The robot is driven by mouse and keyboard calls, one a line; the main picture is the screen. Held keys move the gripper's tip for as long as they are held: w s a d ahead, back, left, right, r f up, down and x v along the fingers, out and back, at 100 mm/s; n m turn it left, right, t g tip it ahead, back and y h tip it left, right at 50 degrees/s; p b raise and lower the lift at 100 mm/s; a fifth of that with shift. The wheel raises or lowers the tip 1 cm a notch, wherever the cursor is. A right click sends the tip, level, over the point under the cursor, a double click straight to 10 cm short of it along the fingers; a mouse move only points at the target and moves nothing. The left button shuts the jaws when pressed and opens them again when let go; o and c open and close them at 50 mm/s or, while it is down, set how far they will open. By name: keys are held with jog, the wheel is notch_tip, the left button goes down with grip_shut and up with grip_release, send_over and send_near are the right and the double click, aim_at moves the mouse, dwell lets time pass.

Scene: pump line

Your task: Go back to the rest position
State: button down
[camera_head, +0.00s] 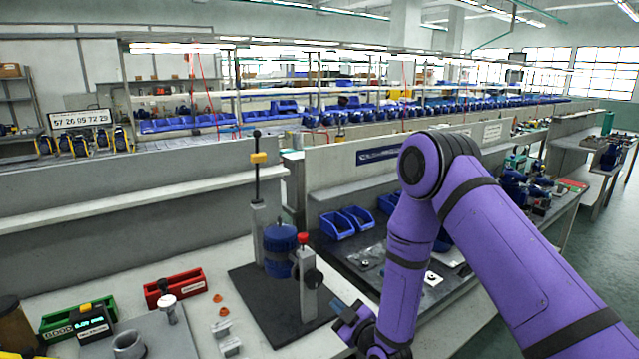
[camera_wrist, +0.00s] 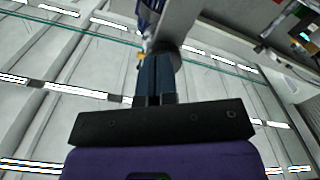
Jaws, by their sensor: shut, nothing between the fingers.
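My gripper (camera_head: 350,316) is low in front of my purple arm in the head view, just right of the press fixture's short post. In the wrist view my gripper (camera_wrist: 156,72) points up the picture with its dark fingers together and nothing seen between them. The press fixture (camera_head: 258,232) has a dark base, a tall post with a black and yellow handle, a blue cylindrical part (camera_head: 280,250) and a short grey post with a red knob (camera_head: 303,238). A grey post (camera_wrist: 182,25) stands close to the fingers in the wrist view. I cannot tell whether they touch.
On the bench left of the fixture are a red bin (camera_head: 175,288), a green bin (camera_head: 78,318), a display box (camera_head: 92,322), a grey plate (camera_head: 165,340) and small orange parts (camera_head: 222,311). Blue bins (camera_head: 338,226) stand behind my arm. Open floor (camera_head: 605,240) lies at right.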

jog(key=shift+s+d, duration=0.1)
jog(key=shift+d, duration=0.05)
jog(key=shift+r, duration=0.1)
jog(key=w+d+r+m+g+h, duration=0.1)
jog(key=d+r+h, duration=0.1)
jog(key=d+r, duration=0.35)
jog(key=d+r+m+g+h, duration=0.1)
jog(key=d+r+h, duration=0.1)
jog(key=r, duration=0.7)
jog(key=w+d+r+m+g+h, duration=0.1)
jog(key=d+r+m+h, duration=0.15)
jog(key=r, duration=0.45)
jog(key=s+d+r+m+g+h, duration=0.2)
jog(key=s+d+r+m, duration=0.1)
jog(key=s+d+r, duration=0.65)
jog(key=s+d+r+m+g, duration=0.2)
jog(key=s+d+r, duration=0.1)
jog(key=s, duration=1)
jog(key=s+d+r+m+g+h, duration=0.1)
jog(key=s+d+r+m+g, duration=0.1)
jog(key=s, duration=1)
jog(key=shift+s+d+r+m+g, duration=0.35)
jog(key=shift+d+r+m+g, duration=0.1)
jog(key=shift+r+m, duration=0.2)
jog(key=shift+h, duration=0.25)
